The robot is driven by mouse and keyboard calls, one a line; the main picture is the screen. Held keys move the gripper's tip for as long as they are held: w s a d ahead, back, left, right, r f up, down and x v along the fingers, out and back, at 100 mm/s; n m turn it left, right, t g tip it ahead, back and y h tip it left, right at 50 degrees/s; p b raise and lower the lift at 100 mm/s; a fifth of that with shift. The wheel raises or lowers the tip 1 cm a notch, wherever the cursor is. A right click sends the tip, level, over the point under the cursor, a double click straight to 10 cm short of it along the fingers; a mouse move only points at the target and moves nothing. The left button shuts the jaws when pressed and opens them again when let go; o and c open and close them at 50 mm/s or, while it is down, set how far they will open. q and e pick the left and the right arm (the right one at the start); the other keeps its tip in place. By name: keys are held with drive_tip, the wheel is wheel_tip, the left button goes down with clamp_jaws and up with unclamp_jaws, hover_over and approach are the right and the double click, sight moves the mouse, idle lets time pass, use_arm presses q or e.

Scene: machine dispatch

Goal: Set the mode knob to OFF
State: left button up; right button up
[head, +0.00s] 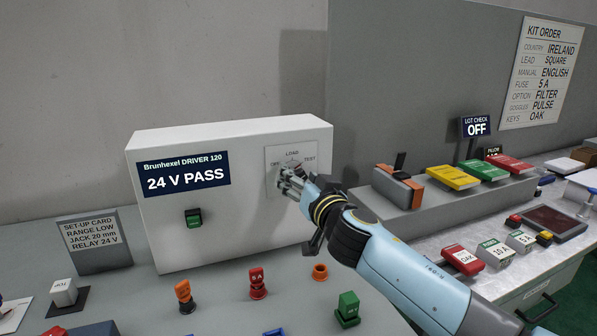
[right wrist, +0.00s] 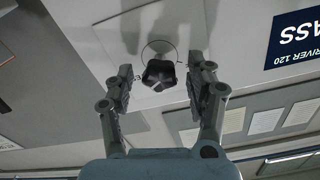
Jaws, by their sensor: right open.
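The mode knob (right wrist: 160,75) is dark and faceted and sits on a pale plate of the white driver box (head: 250,225). In the head view the plate (head: 310,153) reads LOAD at the top, TEST at the right and a partly covered label, apparently OFF, at the left. My gripper hides most of the knob there, so its setting cannot be told. My right gripper (head: 285,178) is at the plate. In the right wrist view its open fingers (right wrist: 160,66) stand on both sides of the knob, with gaps. My left gripper is out of view.
The box display (head: 187,174) reads 24 V PASS, with a green rocker switch (head: 193,218) below. A set-up card (head: 95,240) stands at left. Orange, red and green pieces (head: 257,284) stand on the bench in front. Coloured boxes (head: 453,177) fill the shelf at right.

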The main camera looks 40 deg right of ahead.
drive_tip(key=shift+w+d, duration=0.15)
drive_tip(key=shift+w, duration=0.4)
drive_tip(key=shift+c, duration=1.1)
drive_tip(key=c, duration=0.4)
clamp_jaws()
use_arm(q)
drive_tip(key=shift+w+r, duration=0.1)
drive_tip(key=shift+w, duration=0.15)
